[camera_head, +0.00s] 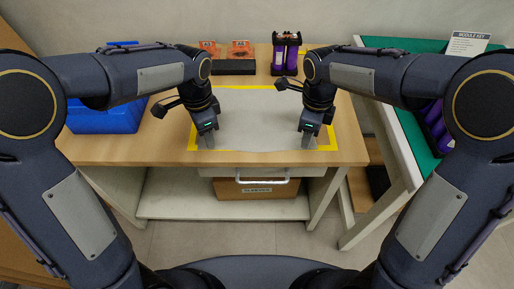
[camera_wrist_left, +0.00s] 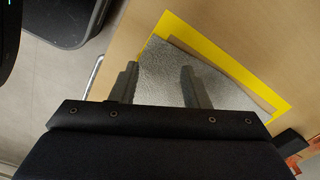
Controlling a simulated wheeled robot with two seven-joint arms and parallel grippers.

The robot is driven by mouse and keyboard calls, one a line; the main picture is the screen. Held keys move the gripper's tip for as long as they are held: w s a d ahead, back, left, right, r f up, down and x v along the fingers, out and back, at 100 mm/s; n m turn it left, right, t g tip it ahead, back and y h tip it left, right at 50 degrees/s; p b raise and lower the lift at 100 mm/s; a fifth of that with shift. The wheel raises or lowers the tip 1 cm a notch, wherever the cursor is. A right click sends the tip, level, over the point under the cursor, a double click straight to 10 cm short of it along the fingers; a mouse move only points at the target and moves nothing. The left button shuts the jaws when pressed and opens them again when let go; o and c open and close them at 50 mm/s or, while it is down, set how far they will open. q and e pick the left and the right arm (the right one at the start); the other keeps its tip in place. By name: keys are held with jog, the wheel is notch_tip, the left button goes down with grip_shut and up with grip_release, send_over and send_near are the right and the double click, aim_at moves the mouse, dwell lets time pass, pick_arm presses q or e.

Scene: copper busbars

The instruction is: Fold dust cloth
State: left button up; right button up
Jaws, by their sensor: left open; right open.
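The grey dust cloth (camera_head: 255,118) lies spread flat on the table, inside a yellow-taped rectangle (camera_head: 192,142). My left gripper (camera_head: 205,141) is over the cloth's near left corner, and my right gripper (camera_head: 307,138) is over its near right corner. In the left wrist view the cloth (camera_wrist_left: 160,72) shows between and beyond the two fingers of my left gripper (camera_wrist_left: 160,80), which are apart. Whether the fingertips touch the cloth cannot be told. My right gripper is open, though its fingers look small in the head view.
A blue bin (camera_head: 105,118) stands at the left of the table. Black stands with orange cards (camera_head: 236,62) and a purple-black holder (camera_head: 286,55) stand at the back. A drawer handle (camera_head: 262,178) juts from the front. A green-topped table (camera_head: 408,100) stands at right.

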pick_arm(q)
jog(key=shift+f, duration=0.6)
pick_arm(e)
jog(key=shift+f, duration=0.6)
pick_arm(q)
jog(key=shift+f, duration=0.15)
pick_arm(e)
jog(key=shift+f, duration=0.1)
pick_arm(q)
jog(key=shift+c, duration=0.3)
pick_arm(e)
jog(key=shift+c, duration=0.3)
pick_arm(q)
grip_shut()
pick_arm(e)
grip_shut()
